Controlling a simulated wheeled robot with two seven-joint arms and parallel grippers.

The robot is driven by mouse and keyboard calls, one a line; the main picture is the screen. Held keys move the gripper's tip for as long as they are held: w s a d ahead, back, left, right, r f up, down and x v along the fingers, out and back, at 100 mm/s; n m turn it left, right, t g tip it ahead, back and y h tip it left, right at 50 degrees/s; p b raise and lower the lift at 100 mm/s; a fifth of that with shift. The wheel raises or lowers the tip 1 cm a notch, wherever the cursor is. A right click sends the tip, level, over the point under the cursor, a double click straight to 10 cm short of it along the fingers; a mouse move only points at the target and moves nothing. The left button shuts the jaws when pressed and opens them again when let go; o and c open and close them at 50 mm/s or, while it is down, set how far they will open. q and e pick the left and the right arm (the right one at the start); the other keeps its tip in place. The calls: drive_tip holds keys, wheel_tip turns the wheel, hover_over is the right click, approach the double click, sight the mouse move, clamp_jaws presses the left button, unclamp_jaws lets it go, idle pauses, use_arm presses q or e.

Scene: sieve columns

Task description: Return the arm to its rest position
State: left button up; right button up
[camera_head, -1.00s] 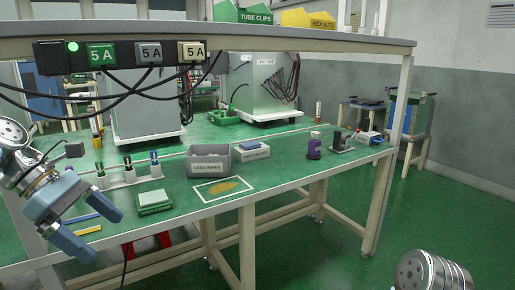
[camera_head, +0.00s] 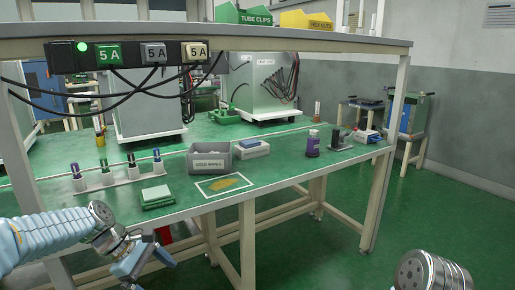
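My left arm comes in at the lower left, and its gripper (camera_head: 150,272) hangs low in front of the bench's front edge. Its fingers are apart with nothing seen between them, though the lower finger is partly cut off by the picture's bottom edge. My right arm shows only as a metal link at the lower right; its gripper is out of the picture.
The green bench (camera_head: 290,165) bears a grey used-wipes bin (camera_head: 208,164), a green pad block (camera_head: 157,198), a rack of capped tubes (camera_head: 120,176), a white-outlined patch with a tan smear (camera_head: 226,185) and a purple bottle (camera_head: 312,144). The floor at right is clear.

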use_arm(q)
drive_tip(key=s+d+f+m+y, duration=0.1)
drive_tip(key=d+f+m, duration=0.25)
drive_tip(key=f, duration=1.15)
drive_tip(key=s+d+f+m, duration=0.5)
drive_tip(key=s+f, duration=0.4)
drive_tip(key=s+d+f+m+y, duration=0.1)
drive_tip(key=s+d+f+m, duration=0.4)
drive_tip(key=s+f, duration=0.4)
drive_tip(key=shift+f, duration=0.6)
